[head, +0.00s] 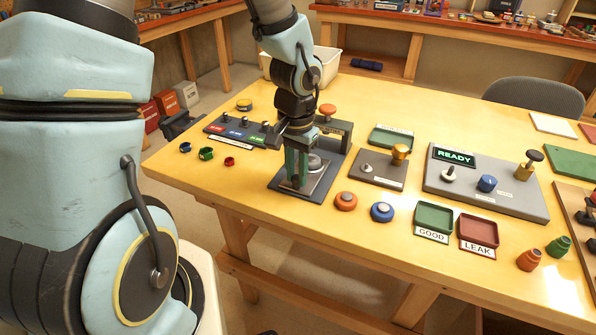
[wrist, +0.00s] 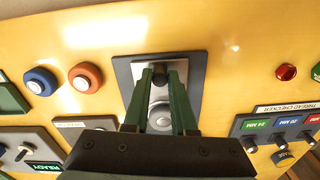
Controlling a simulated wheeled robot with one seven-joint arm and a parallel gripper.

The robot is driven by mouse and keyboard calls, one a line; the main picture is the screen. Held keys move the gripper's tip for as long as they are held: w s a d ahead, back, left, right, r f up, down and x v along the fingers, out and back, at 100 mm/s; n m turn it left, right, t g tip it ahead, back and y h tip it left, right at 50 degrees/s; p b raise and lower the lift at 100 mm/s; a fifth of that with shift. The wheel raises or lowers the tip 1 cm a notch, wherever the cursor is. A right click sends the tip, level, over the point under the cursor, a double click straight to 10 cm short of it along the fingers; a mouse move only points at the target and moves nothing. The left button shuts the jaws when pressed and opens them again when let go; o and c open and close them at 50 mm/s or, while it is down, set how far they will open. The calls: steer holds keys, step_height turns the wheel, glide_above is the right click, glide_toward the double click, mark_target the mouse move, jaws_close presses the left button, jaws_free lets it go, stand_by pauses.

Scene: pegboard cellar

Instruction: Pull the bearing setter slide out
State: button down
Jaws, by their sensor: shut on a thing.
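The bearing setter is a dark base (head: 275,186) with an upright and an orange knob (head: 327,110), left of the table's middle. Its slide (head: 319,184) is a light grey plate lying on the base, with a round grey seat (head: 316,163) behind my fingers. The slide's front end is near the base's front edge. My gripper (head: 294,180) points down over the front of the slide. In the wrist view my green fingers (wrist: 159,76) are shut on the slide's small dark handle (wrist: 159,70). The head view hides most of the handle behind the fingers.
The thread checker (head: 235,131) with loose rings stands to the left. A plate with a brass knob (head: 400,153) and the READY panel (head: 480,185) stand to the right. Orange (head: 346,201) and blue (head: 382,212) round parts lie right of the setter. The table in front of it is clear.

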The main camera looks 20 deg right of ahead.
steer(key=shift+s+a, duration=0.15)
steer(key=c, duration=0.7)
jaws_free()
steer(key=shift+c, duration=0.2)
step_height(320, 180, up, 11)
steer(key=shift+f, duration=0.1)
steer(key=w+a+n+t, duration=0.1)
steer(key=w+a+n, duration=0.2)
steer(key=a+n, duration=0.6)
steer(key=a, duration=1.4)
steer(key=shift+w+f+t, duration=0.25)
steer(key=shift+f+t, duration=0.05)
steer(key=shift+f, duration=0.05)
